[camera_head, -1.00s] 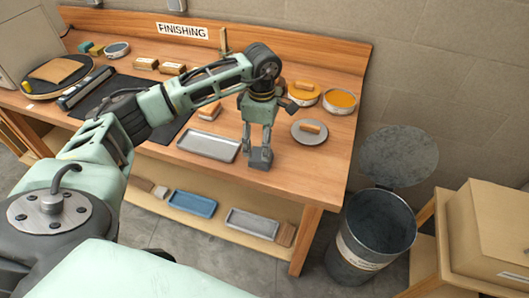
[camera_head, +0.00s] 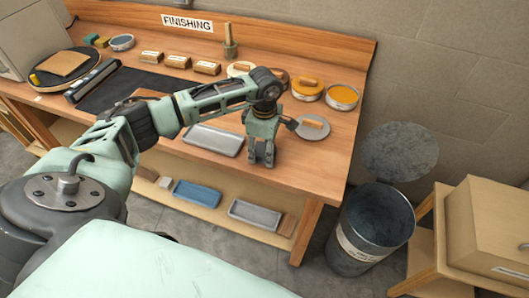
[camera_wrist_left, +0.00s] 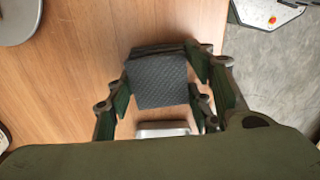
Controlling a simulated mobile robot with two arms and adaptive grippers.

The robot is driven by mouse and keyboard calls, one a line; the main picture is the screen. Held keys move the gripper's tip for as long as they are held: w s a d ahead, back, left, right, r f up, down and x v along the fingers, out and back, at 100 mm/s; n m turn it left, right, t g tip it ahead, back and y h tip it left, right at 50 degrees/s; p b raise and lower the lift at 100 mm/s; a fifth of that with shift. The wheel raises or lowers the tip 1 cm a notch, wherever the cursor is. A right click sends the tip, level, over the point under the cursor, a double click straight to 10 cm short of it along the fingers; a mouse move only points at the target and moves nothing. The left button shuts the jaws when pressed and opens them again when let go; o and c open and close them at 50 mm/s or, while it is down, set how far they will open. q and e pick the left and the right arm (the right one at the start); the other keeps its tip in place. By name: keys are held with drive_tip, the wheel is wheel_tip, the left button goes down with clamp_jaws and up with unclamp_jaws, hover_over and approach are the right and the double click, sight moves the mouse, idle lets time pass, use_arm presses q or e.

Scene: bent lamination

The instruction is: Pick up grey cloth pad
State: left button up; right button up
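The grey cloth pad (camera_wrist_left: 160,82) shows in the left wrist view as a dark grey, textured block over the wooden bench top. The fingers of my left gripper (camera_wrist_left: 162,88) stand on both sides of it, very close to its edges. I cannot tell whether they press on it. In the head view my left gripper (camera_head: 262,155) points down at the front right of the bench, its fingers low at the wood. There the pad is mostly hidden between the fingers. My right gripper is not in view.
Orange-filled tins (camera_head: 341,95) stand behind. The bench (camera_head: 320,160) ends close in front; a bin (camera_head: 370,232) stands right.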

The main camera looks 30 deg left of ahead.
use_arm(q)
drive_tip(key=c, duration=0.4)
drive_tip(key=shift+r, duration=0.2)
drive_tip(key=shift+r+b, duration=0.2)
drive_tip(key=shift+b, duration=0.1)
drive_tip(key=r+b, duration=0.1)
drive_tip(key=d+r+b, duration=0.1)
drive_tip(key=r, duration=0.1)
drive_tip(key=shift+w+r, duration=0.1)
drive_tip(key=shift+r, duration=0.2)
drive_tip(key=shift+d+r+b, duration=0.6)
drive_tip(key=shift+d+r, duration=0.5)
drive_tip(key=shift+d, duration=0.7)
drive_tip(key=shift+d+r+b, duration=0.6)
drive_tip(key=shift+d+r, duration=0.55)
drive_tip(key=shift+d, duration=0.6)
drive_tip(key=shift+d+r+b, duration=0.6)
drive_tip(key=shift+d+r, duration=0.5)
drive_tip(key=shift+d, duration=0.7)
